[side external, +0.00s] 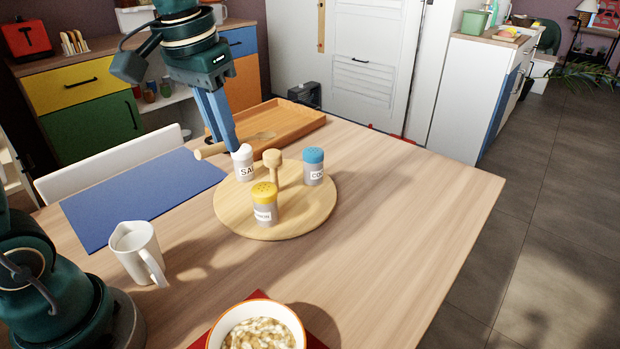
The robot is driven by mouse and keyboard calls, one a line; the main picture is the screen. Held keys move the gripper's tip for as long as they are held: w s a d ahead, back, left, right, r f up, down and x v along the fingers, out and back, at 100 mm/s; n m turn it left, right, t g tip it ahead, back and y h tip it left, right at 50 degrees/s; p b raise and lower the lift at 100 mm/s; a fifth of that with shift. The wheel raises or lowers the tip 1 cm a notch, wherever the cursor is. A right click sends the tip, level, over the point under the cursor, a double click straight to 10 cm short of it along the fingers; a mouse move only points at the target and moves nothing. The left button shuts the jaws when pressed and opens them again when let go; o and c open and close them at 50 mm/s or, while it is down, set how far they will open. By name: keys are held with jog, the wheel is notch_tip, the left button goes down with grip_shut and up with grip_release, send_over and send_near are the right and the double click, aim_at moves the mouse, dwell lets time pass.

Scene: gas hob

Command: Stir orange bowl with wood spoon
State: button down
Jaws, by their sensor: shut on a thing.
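The wood spoon (210,152) is at the near edge of the wooden tray, its thick handle end to the left and its head over the tray to the right. My gripper (238,149), with long blue fingers pointing down, is shut on the spoon's handle. It is just behind the white-topped salt shaker; whether the spoon still touches the tray cannot be told. The bowl (258,310), with an orange rim and pale lumpy food inside, is at the bottom edge of the picture, partly cut off, well away from my gripper.
A round wooden board (290,219) holds the salt shaker (243,168), a yellow-topped shaker (264,207), a blue-topped shaker (313,168) and a central knob. The wooden tray (306,120) lies behind. A white jug (135,252) and blue mat (140,200) are left. The table's right side is clear.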

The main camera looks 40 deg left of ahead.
jog(key=s+d+n+g+h, duration=0.4)
jog(key=s+d+n+h, duration=0.1)
jog(key=d, duration=0.3)
jog(key=s+d+n+g+h, duration=0.4)
jog(key=s+d+n+h, duration=0.1)
jog(key=d, duration=0.3)
jog(key=shift+s+f+n+h, duration=0.25)
jog(key=shift+s+n+h, duration=0.05)
jog(key=shift+s+h, duration=0.1)
notch_tip(320, 180, down, 10)
jog(key=shift+r, duration=0.2)
jog(key=shift+d, duration=0.15)
